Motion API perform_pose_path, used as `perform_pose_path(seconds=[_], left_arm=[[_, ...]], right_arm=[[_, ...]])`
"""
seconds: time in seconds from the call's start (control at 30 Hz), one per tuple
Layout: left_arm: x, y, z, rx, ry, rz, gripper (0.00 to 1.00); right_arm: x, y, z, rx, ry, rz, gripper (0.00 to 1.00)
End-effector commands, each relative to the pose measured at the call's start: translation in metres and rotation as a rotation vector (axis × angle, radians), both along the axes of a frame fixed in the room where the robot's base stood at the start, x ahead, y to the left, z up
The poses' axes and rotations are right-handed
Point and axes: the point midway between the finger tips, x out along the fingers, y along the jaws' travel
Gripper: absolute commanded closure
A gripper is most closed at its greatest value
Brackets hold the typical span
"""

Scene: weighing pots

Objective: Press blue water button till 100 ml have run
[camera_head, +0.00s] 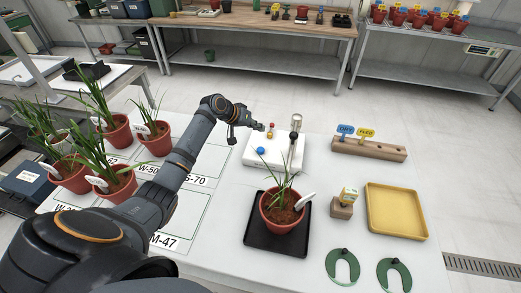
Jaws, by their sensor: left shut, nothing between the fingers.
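A white dispenser box (278,160) stands at the back middle of the white table, with a metal spout (295,123) at its right. A blue button (261,151) sits on its front left, and a red-topped piece (271,130) stands behind it. My left gripper (259,126) is shut and empty, held over the box's back left edge, above and apart from the blue button. A potted plant (279,216) with a white tag stands on a black tray (252,236) in front of the box. No volume reading is legible. My right gripper does not show.
Several potted plants (156,140) stand on labelled spots at left. A wooden rack (375,149) with blue and yellow tags, a small wooden block (342,207), an empty yellow tray (398,211) and two green U-shaped pieces (343,265) occupy the right side.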

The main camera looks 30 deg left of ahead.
Motion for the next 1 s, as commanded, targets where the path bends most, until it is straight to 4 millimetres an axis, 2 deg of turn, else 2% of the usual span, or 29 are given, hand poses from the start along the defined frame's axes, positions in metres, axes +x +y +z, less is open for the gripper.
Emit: perform_pose_path(seconds=[0.1,0.37,0.57,0.77,1.0], left_arm=[[0.000,0.001,0.004,-0.057,0.028,0.040,1.00],[0.000,0.000,0.004,-0.062,0.031,0.043,1.00],[0.000,0.000,-0.003,-0.060,0.031,0.043,1.00],[0.000,0.000,-0.025,-0.060,0.031,0.042,1.00],[0.000,0.000,-0.060,-0.059,0.031,0.043,1.00]], right_arm=[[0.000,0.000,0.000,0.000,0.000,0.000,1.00],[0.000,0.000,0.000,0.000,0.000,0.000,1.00],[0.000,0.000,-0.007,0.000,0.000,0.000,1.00],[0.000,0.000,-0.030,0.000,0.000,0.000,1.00],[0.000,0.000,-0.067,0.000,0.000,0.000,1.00]])
